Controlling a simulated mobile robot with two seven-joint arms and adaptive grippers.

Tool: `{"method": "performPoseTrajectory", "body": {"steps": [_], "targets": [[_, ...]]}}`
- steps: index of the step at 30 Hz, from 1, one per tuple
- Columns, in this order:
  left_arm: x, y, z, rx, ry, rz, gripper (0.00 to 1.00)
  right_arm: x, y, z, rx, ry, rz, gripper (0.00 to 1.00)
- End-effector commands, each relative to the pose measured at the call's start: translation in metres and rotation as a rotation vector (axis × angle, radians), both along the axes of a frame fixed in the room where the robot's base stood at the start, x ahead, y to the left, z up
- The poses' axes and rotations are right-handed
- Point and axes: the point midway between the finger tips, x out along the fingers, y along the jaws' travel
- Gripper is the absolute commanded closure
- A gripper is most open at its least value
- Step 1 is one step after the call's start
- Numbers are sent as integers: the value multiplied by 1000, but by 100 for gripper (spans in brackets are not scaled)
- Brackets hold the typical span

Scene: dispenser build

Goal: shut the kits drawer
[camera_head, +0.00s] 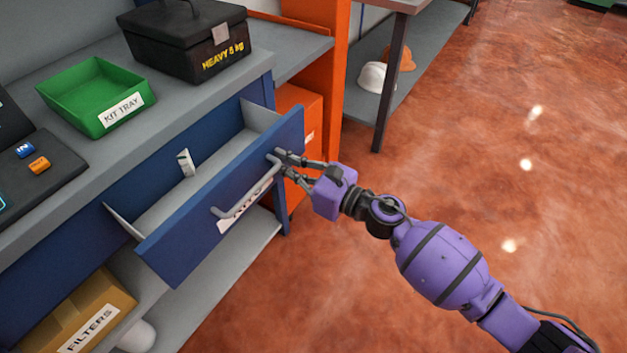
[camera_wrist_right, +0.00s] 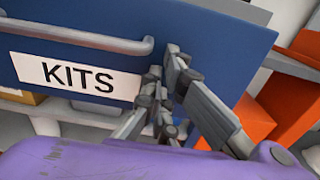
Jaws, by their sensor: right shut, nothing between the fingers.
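The kits drawer (camera_head: 225,195) is blue and stands pulled out of the blue-grey bench in the head view. Its inside shows, with one small pale item (camera_head: 186,162) in it. In the right wrist view the drawer front (camera_wrist_right: 215,45) carries a white KITS label (camera_wrist_right: 75,76) and a grey bar handle (camera_wrist_right: 95,38). My right gripper (camera_head: 283,160) is at the far right end of the handle, close against the drawer front. Its fingers (camera_wrist_right: 165,75) are shut with nothing between them, beside the handle's end. Whether they touch the front I cannot tell. My left gripper is not in view.
A green kit tray (camera_head: 75,118) and a black heavy box (camera_head: 165,52) stand on the bench top. A FILTERS carton (camera_head: 110,300) sits on the shelf below the drawer. An orange cabinet (camera_head: 300,110) is beyond the drawer's right end. The red floor at right is clear.

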Motion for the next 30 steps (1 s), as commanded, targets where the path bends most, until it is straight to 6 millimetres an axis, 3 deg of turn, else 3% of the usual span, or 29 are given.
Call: {"method": "performPoseTrajectory", "body": {"steps": [6,15,22,30], "targets": [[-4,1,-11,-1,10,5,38,36,51,-1,2,-1,2,100],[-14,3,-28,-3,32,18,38,74,103,-3,0,1,0,100],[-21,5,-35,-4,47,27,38,90,123,-2,0,1,0,100],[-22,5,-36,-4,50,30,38,95,130,0,1,1,-1,100]]}}
